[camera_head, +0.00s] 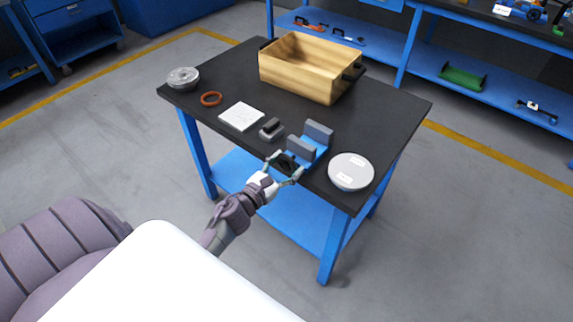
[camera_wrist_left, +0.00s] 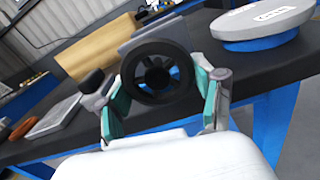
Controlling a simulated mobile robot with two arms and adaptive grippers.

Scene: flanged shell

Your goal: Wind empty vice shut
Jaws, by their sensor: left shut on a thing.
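The vice (camera_head: 310,142) stands near the front edge of the black table, with grey jaws and a blue body. Its jaws are apart, with nothing visible between them. Its black handwheel (camera_wrist_left: 157,70) faces my left wrist camera and also shows in the head view (camera_head: 285,164). My left gripper (camera_head: 283,170) is at the handwheel, its two fingers on either side of the rim, shut on it. In the left wrist view the fingers (camera_wrist_left: 160,98) flank the wheel's lower half. My right gripper is not in view.
A wooden crate (camera_head: 292,76) stands at the table's back.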

